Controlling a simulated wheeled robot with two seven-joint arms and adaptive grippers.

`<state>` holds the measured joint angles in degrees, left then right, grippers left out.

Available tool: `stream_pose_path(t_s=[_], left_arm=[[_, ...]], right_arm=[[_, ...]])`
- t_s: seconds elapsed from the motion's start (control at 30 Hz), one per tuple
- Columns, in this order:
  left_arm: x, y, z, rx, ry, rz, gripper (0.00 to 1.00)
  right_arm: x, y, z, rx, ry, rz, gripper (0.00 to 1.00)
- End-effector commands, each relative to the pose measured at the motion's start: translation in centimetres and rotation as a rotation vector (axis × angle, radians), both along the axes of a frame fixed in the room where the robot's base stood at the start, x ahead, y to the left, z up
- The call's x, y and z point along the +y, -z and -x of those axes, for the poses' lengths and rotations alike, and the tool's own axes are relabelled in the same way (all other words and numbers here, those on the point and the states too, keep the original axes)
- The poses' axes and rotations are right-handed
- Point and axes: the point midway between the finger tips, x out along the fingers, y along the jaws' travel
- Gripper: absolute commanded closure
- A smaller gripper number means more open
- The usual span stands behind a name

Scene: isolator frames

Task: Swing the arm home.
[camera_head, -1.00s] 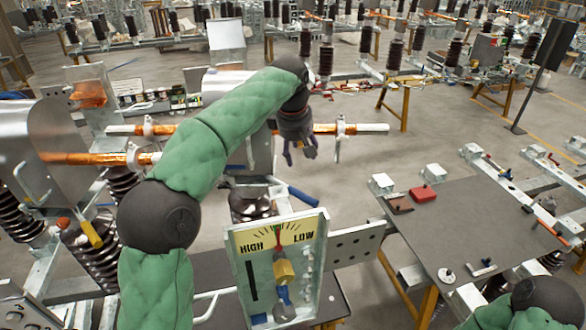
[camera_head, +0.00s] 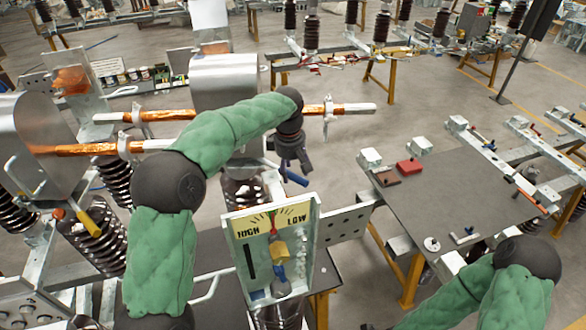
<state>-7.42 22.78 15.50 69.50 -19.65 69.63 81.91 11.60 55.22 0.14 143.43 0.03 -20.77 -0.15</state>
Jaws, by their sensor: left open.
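My left arm, in a green padded sleeve (camera_head: 225,135), comes in from the left, and its forearm reaches to the right above the isolator frame. My left gripper (camera_head: 294,172) hangs down from the dark wrist, open and empty, behind and above the HIGH/LOW gauge box (camera_head: 275,221). Its fingers show apart, with nothing between them. My right arm (camera_head: 497,295) shows at the bottom right, bent at a dark elbow. Its gripper is outside the view.
Copper-wrapped bars (camera_head: 95,149) on the isolator frame run close to my left arm. A metal cylinder (camera_head: 223,83) stands behind it. On the right is a grey table (camera_head: 440,205) with a red block (camera_head: 409,167).

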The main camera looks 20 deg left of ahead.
Motion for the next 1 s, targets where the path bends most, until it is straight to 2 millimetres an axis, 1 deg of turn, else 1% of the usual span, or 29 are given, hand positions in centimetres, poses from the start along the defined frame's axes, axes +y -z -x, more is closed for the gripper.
stream_pose_path(t_s=[0.13,0.4,0.43,0.47,0.5,0.57,0.6,0.63,0.87,1.0], left_arm=[[0.00,0.80,-0.04,0.001,0.000,0.000,0.42],[-0.03,0.93,-0.07,0.001,0.000,0.000,0.42],[-0.02,0.92,-0.07,0.001,0.000,0.000,0.47],[-0.02,0.92,-0.07,0.001,0.000,0.000,0.56],[-0.03,0.91,-0.06,0.001,0.000,0.000,0.67],[-0.03,0.90,-0.06,0.001,0.000,0.000,0.84],[-0.03,0.90,-0.06,0.001,0.000,0.000,0.95],[-0.03,0.90,-0.06,0.001,0.000,0.000,1.00],[0.07,0.89,0.09,0.000,0.001,0.001,1.00],[0.48,0.97,0.83,0.001,0.008,0.000,1.00]], right_arm=[[-0.01,-0.19,-0.01,0.000,0.000,0.000,0.56],[-0.01,-0.17,0.00,0.000,0.000,0.000,0.56],[-0.01,-0.17,0.01,0.000,0.000,0.000,0.56],[-0.01,-0.17,0.01,0.000,0.000,0.000,0.56],[-0.01,-0.17,0.00,0.000,0.000,0.000,0.56],[-0.01,-0.17,0.00,0.000,0.000,0.000,0.56],[-0.01,-0.17,0.00,0.000,0.000,0.000,0.56],[-0.01,-0.17,0.00,0.000,0.000,0.000,0.56],[0.00,-0.06,0.00,0.000,0.000,0.000,0.56],[-0.01,0.41,0.00,0.000,0.000,0.000,0.56]])
